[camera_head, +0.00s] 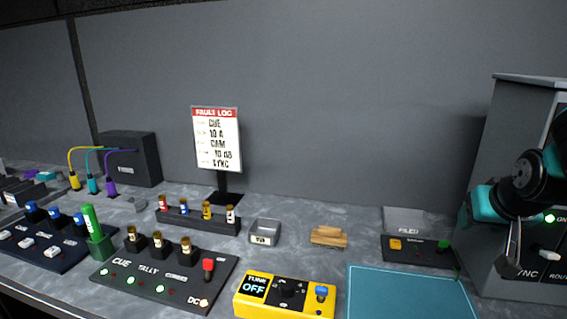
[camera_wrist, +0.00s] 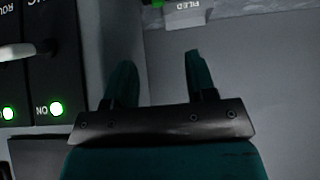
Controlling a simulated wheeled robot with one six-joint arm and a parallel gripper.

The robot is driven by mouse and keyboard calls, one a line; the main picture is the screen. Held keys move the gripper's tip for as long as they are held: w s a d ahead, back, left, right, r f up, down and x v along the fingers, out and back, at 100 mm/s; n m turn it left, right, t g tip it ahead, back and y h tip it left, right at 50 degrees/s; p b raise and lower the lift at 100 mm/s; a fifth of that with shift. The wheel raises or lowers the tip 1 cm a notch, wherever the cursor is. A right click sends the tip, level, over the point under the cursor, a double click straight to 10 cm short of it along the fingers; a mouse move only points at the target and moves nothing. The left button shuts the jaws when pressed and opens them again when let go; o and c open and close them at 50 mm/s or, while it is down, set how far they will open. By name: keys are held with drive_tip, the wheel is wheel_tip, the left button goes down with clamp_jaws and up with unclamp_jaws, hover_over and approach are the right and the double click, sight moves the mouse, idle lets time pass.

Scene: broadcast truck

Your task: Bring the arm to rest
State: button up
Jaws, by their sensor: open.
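My gripper (camera_head: 511,262) hangs at the right side of the head view, in front of the grey cabinet (camera_head: 527,90). My dark and teal arm enters from the right edge. In the wrist view the two teal fingers of my gripper (camera_wrist: 160,75) stand apart with nothing between them. The cabinet's panel with lit green ON lights (camera_wrist: 57,108) shows at the left of the wrist view. The fingers are above the counter and hold nothing.
A teal mat (camera_head: 410,295) and a FILED tray (camera_head: 405,220) lie left of my gripper. A yellow tester (camera_head: 285,297), a CUE TALLY panel (camera_head: 165,280), a fuse rack (camera_head: 198,220) and a FAULT LOG sign (camera_head: 217,140) stand farther left. The grey wall behind is bare.

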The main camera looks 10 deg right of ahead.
drive_tip(key=a+r+n+y, duration=0.1)
drive_tip(key=a+n+y, duration=0.3)
drive_tip(key=a, duration=0.9)
drive_tip(key=s+a+r+n+g+y, duration=0.1)
drive_tip(key=s+a+n+g, duration=0.2)
drive_tip(key=s+a, duration=0.3)
drive_tip(key=s+a+r+n+g+y+p, duration=0.1)
drive_tip(key=s+a+n+g+y, duration=0.1)
drive_tip(key=s+a+n+g, duration=0.2)
drive_tip(key=s+a+n, duration=0.1)
drive_tip(key=s+a, duration=0.2)
drive_tip(key=a, duration=0.4)
drive_tip(key=shift+s+a+r, duration=0.2)
drive_tip(key=shift+s+r, duration=0.05)
drive_tip(key=shift+r, duration=0.15)
